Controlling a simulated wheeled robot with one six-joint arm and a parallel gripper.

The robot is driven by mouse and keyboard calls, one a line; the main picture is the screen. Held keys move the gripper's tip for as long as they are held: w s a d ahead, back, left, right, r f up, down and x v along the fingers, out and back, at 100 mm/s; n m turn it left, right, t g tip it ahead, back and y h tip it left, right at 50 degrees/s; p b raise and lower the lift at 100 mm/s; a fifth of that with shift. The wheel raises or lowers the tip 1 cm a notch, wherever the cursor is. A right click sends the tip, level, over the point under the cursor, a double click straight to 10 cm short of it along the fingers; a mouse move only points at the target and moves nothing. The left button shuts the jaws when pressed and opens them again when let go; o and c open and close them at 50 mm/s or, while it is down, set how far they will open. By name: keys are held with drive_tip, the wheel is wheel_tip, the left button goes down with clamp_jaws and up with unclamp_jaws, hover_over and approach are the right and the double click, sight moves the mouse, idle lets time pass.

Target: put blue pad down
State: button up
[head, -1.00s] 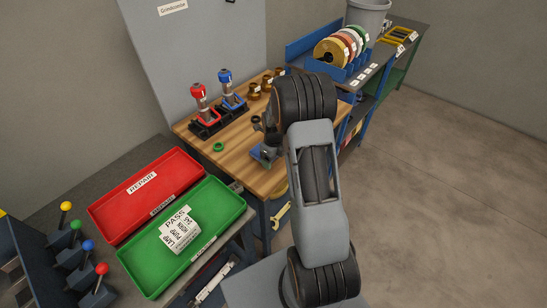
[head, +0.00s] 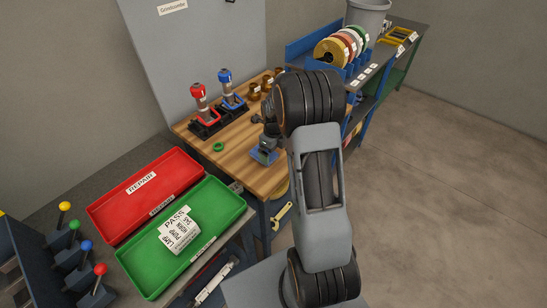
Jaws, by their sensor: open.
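The blue pad (head: 258,156) lies near the front edge of the wooden bench top (head: 231,167), left of my forearm. My gripper (head: 267,148) is small and dark in the head view, just above the pad. Its jaws are open. The fingertips partly cover the pad, and I cannot tell whether they touch it. My arm hides the bench to the right of the gripper.
A green ring (head: 218,146) lies left of the pad. A red pump (head: 200,103) and a blue pump (head: 230,88) stand in a black rack behind. Brass parts (head: 254,91) stand nearby. Red (head: 133,187) and green (head: 140,262) trays are at front left.

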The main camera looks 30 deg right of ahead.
drive_tip(key=s+a+r+n+t, duration=0.1)
drive_tip(key=s+a+r+n, duration=0.1)
drive_tip(key=r+n, duration=0.35)
drive_tip(key=s+a+r+n, duration=0.3)
drive_tip(key=r, duration=0.6)
drive_tip(key=s+a+r+n+t, duration=0.1)
drive_tip(key=s+a+r+n, duration=0.1)
drive_tip(key=s+a+n, duration=0.2)
drive_tip(key=s+a+r+n+t, duration=0.1)
drive_tip(key=s+a+n, duration=0.3)
drive_tip(key=s+n, duration=0.6)
drive_tip(key=shift+s+r+n+t+b, duration=0.15)
drive_tip(key=shift+r+n+t+b, duration=0.45)
drive_tip(key=shift+n, duration=3.95)
drive_tip(key=shift+f, duration=0.2)
